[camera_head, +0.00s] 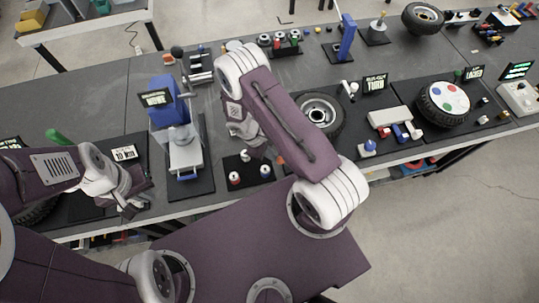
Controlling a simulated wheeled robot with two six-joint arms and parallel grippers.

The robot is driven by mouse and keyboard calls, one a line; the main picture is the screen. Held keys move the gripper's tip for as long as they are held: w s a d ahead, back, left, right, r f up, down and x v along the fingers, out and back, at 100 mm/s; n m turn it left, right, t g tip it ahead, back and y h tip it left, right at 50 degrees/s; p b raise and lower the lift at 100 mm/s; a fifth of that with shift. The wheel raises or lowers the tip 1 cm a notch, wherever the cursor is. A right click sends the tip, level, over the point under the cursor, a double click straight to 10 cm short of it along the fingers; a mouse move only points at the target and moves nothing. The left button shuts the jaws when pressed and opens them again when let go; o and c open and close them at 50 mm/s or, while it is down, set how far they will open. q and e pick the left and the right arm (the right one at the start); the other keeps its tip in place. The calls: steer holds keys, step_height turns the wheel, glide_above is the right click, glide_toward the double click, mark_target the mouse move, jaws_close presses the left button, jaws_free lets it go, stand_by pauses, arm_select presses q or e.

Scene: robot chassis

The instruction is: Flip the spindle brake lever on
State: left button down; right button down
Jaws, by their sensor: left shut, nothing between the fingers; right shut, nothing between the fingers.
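A black wheel with a silver rim (338,128) lies on the bench, partly hidden behind my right arm. A small lever with a pale knob (351,88) stands at its back right, beside a sign (375,84) that seems to read TURN. I cannot tell for sure whether this is the spindle brake lever, or its position. My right gripper (266,152) is shut and empty, mostly hidden by its own arm, left of the wheel above the bench. My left gripper (133,203) is shut and empty over the bench's left front part, far from the wheel.
A blue press-like device (168,112) stands between my grippers. To the right are a wheel with coloured spots (443,104) and a white block (390,116). A tall blue lever (347,38) stands behind.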

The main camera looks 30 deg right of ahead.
steer(key=s+d+r+y+p, duration=0.1)
steer(key=s+d+r+y, duration=0.1)
steer(key=d, duration=0.7)
steer(key=shift+r+t, duration=0.3)
steer(key=shift+r, duration=0.05)
steer(key=shift+s, duration=0.1)
steer(key=shift+p+v, duration=0.7)
steer(key=shift+v, duration=0.1)
steer(key=shift+s, duration=0.15)
